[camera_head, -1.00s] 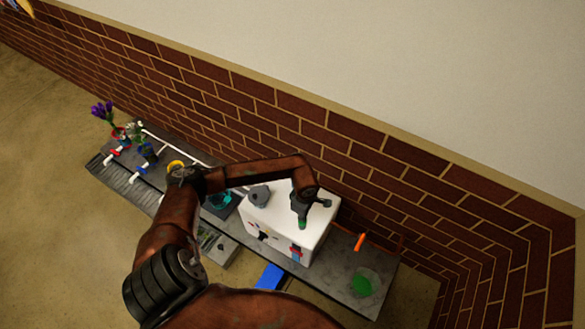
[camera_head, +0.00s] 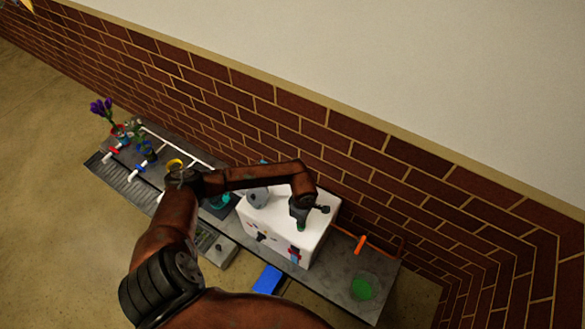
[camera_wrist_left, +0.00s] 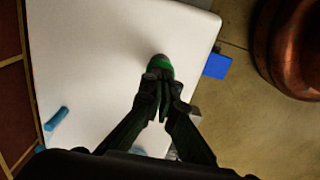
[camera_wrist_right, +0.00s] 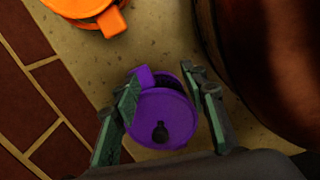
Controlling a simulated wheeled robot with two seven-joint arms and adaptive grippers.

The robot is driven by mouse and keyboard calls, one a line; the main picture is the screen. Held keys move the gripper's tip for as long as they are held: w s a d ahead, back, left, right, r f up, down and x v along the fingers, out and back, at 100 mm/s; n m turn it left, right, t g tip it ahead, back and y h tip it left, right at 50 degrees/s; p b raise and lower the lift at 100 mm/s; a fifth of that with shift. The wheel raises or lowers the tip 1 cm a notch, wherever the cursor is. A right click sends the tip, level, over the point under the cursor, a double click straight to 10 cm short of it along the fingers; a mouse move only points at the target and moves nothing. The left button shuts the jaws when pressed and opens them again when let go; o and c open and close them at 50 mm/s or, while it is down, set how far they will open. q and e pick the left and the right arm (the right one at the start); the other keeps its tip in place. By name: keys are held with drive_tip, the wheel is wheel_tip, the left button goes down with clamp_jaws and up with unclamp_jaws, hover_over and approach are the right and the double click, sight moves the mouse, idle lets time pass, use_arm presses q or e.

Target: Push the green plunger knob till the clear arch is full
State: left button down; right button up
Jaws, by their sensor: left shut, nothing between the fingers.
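The green plunger knob (camera_head: 301,226) is on the white box (camera_head: 270,222), mostly under my left gripper. In the left wrist view the green knob (camera_wrist_left: 160,64) shows at the fingertips, with a dark grey cap beyond it. My left gripper (camera_wrist_left: 162,82) is shut with nothing between its fingers, its tips at the knob; whether they touch is hard to tell. I cannot make out the clear arch in any view. My right gripper (camera_wrist_right: 165,88) is open, its fingers apart over a purple round can-like thing (camera_wrist_right: 162,118); no grip on it shows.
The box stands on a grey bench (camera_head: 335,275) along a brick wall (camera_head: 230,100). A green patch in a dish (camera_head: 361,288) and an orange-red handle (camera_head: 361,243) are to the right. Flowers (camera_head: 101,110) and white pipes are at the left. A blue block (camera_head: 268,279) is in front.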

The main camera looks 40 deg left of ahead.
use_arm(q)
drive_tip(key=shift+r, duration=0.1)
use_arm(e)
drive_tip(key=shift+r, duration=0.1)
use_arm(q)
drive_tip(key=shift+r+p, duration=1.3)
drive_tip(key=shift+r, duration=0.9)
use_arm(e)
drive_tip(key=shift+w+r, duration=0.4)
drive_tip(key=shift+r, duration=0.25)
drive_tip(key=shift+w+r, duration=0.35)
drive_tip(key=shift+r, duration=0.25)
use_arm(q)
drive_tip(key=shift+f, duration=0.15)
drive_tip(key=shift+f+b, duration=1.3)
drive_tip(key=shift+f, duration=0.85)
use_arm(e)
drive_tip(key=shift+s+f, duration=0.35)
drive_tip(key=shift+f, duration=0.3)
drive_tip(key=shift+s+f, duration=0.35)
drive_tip(key=shift+f, duration=0.3)
use_arm(q)
drive_tip(key=shift+r+p, duration=1.35)
drive_tip(key=shift+r, duration=0.95)
use_arm(e)
drive_tip(key=shift+w+r, duration=0.4)
drive_tip(key=shift+r, duration=0.3)
drive_tip(key=shift+w+r, duration=0.35)
drive_tip(key=shift+r, duration=0.3)
